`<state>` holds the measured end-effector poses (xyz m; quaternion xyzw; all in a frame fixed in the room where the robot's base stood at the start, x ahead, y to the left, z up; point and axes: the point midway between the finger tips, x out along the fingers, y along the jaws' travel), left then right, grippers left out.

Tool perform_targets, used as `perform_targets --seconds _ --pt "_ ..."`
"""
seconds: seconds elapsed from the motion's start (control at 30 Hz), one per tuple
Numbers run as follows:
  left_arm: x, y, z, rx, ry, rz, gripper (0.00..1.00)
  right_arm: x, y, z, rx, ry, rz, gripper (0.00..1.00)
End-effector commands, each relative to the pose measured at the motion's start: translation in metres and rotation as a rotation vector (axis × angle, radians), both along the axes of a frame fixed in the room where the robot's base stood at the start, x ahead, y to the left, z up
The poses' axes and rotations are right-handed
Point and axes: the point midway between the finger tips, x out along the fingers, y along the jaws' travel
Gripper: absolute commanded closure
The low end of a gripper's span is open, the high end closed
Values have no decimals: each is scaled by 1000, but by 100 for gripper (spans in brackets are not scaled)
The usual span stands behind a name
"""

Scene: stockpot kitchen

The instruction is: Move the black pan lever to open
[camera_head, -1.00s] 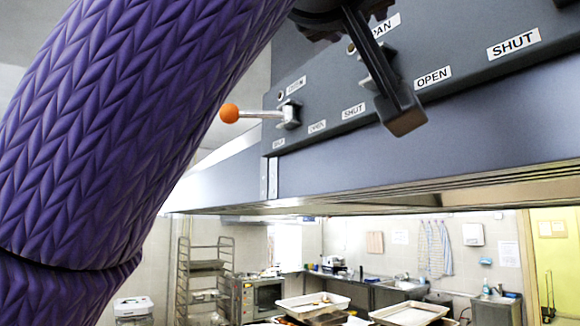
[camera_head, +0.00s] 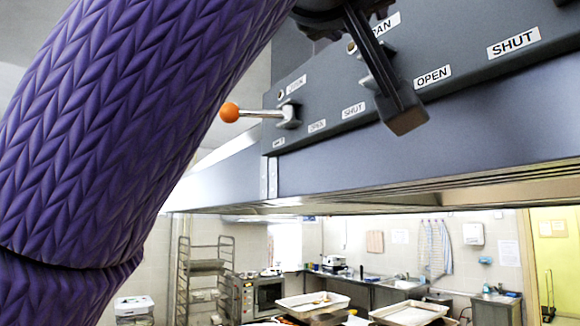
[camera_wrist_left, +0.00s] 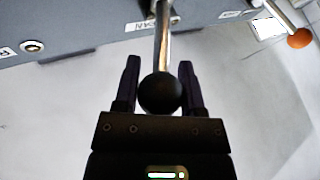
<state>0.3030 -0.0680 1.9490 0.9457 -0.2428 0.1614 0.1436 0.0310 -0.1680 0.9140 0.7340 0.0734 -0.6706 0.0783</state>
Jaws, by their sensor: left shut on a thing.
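The black pan lever shows in the left wrist view as a shiny metal rod with a round black knob (camera_wrist_left: 160,93). The rod runs from the knob up to the grey panel (camera_wrist_left: 75,30). My left gripper (camera_wrist_left: 160,88) has one finger on each side of the knob and is shut on it. In the head view my left gripper (camera_head: 405,115) hangs in front of the panel (camera_head: 465,60) and hides most of the lever. The partly covered PAN label (camera_head: 386,24) is above. An OPEN label (camera_head: 433,77) is just right of the gripper, a SHUT label (camera_head: 353,111) left.
A second lever with an orange knob (camera_head: 229,112) points left from the panel's left end. Another SHUT label (camera_head: 513,42) is at the right. Below the hood edge are a tray rack (camera_head: 205,265), an oven (camera_head: 268,293) and white trays (camera_head: 312,303), all farther back.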

Motion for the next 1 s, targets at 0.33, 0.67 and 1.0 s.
perform_targets --seconds 0.33,0.67,1.0 --pt "-1 -1 1 -1 -4 -4 100 0 0 0 0 0 0 41" --pt "-1 -1 1 -1 -4 -4 100 0 0 0 -1 0 0 41" --pt "-1 0 1 -1 -4 -2 18 0 -1 0 -1 0 0 41"
